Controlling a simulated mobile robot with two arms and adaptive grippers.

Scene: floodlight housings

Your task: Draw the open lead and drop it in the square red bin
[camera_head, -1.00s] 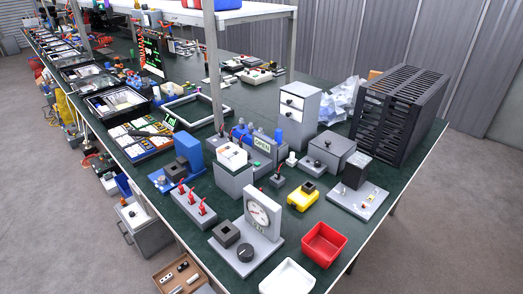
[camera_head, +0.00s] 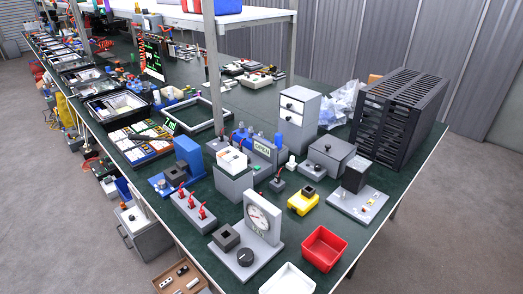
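The square red bin (camera_head: 325,248) stands open and empty near the table's front right edge. A grey unit with a small display (camera_head: 262,150) that reads OPEN stands mid-table. Small blue and red parts show on its left side, partly behind a white-topped grey box (camera_head: 232,162). Several small red-tipped parts (camera_head: 195,204) stand upright on a grey strip at the left, and another stands on a small grey block (camera_head: 278,180). I cannot tell which of these, if any, is the open lead. Neither gripper is in view.
A dial gauge on a grey base (camera_head: 263,218), a white tray (camera_head: 287,279) and a yellow block (camera_head: 303,202) stand around the bin. A grey drawer cabinet (camera_head: 298,120) and a large black slatted rack (camera_head: 398,110) rise behind. A metal post (camera_head: 213,75) stands mid-table.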

